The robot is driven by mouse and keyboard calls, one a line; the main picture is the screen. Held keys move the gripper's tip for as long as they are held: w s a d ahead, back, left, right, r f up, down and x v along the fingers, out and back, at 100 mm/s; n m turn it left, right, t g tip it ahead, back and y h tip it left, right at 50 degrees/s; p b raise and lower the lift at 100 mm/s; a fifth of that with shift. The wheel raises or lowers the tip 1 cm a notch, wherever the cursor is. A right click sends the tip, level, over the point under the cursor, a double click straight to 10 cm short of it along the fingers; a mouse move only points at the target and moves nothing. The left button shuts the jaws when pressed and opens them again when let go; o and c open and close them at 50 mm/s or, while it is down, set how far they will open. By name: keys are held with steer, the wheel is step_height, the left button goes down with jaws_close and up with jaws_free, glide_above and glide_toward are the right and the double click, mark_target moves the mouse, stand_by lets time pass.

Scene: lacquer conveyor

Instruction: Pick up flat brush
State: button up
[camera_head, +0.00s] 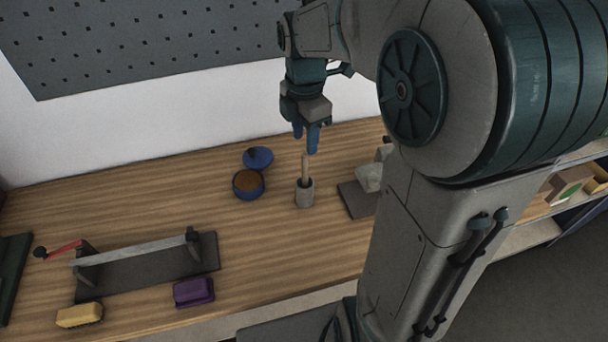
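A pale wooden handle (305,168), which looks like the brush, stands upright in a small grey cup (305,194) on the wooden bench. Its lower end is hidden inside the cup, so I cannot see the bristles. My gripper (306,138) points down just above the handle's top. Its two blue fingers are a little apart, with nothing seen held between them. I cannot tell whether the fingertips touch the handle.
A rack (150,270), purple block (194,292) and yellow block (79,315) are front left.

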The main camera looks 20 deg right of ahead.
glide_above(305, 186)
steer(key=f, duration=0.6)
steer(key=f+p, duration=0.1)
steer(key=f, duration=0.2)
steer(key=shift+w+d+f, duration=0.15)
steer(key=shift+w+f, duration=0.25)
jaws_close()
